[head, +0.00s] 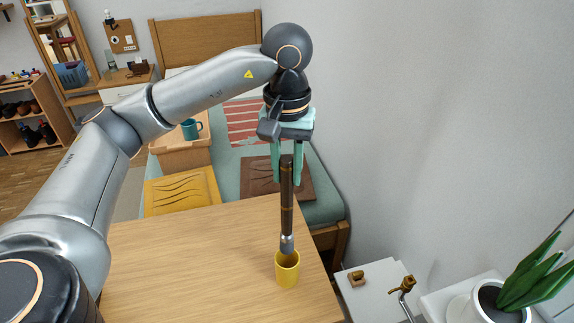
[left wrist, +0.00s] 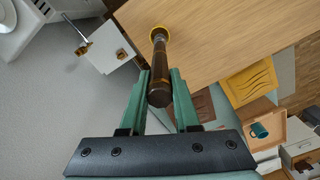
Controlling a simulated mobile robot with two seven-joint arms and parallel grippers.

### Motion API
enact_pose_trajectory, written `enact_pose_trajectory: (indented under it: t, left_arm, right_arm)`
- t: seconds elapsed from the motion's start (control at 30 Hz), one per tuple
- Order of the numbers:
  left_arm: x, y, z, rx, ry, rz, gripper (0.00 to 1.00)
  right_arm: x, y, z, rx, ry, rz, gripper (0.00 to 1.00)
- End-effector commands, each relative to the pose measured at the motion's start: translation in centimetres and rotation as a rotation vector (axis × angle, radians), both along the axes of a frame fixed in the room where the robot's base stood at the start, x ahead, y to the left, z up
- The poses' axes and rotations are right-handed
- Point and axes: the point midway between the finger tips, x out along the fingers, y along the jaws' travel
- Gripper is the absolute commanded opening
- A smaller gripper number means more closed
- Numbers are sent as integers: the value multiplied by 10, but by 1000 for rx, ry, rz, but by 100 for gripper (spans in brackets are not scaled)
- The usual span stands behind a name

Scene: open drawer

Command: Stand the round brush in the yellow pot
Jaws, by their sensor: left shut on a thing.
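The round brush (head: 287,195) has a long dark brown handle, a silver ferrule and brown bristles. It is upright with bristles down, and the bristles show at the mouth of the yellow pot (head: 288,273); how deep they reach is hidden. The pot stands on the wooden table near its right edge. My left gripper (head: 287,181) points down from above and is shut on the upper handle. In the left wrist view the brush handle (left wrist: 158,85) lies between the green fingers, with the pot's yellow rim (left wrist: 159,31) beyond it. My right gripper is out of view.
The wooden table (head: 190,265) is otherwise bare. Behind it are a bed with a yellow cushion (head: 182,191), a brown cushion and a box with a teal mug (head: 191,129). A white stand (head: 375,295) and a potted plant (head: 530,280) are at the right by the wall.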

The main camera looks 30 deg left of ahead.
Motion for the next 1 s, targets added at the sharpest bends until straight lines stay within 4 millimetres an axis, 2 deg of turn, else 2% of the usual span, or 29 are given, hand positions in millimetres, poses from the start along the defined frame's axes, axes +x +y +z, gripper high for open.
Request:
enact_pose_trajectory:
  t: [0.03,1.0]
  left_arm:
    - [0,0,-7,0,0,0,0]
    - [0,0,-85,-1,-1,-1,0]
  right_arm:
    - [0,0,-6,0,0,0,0]
    - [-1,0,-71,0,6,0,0]
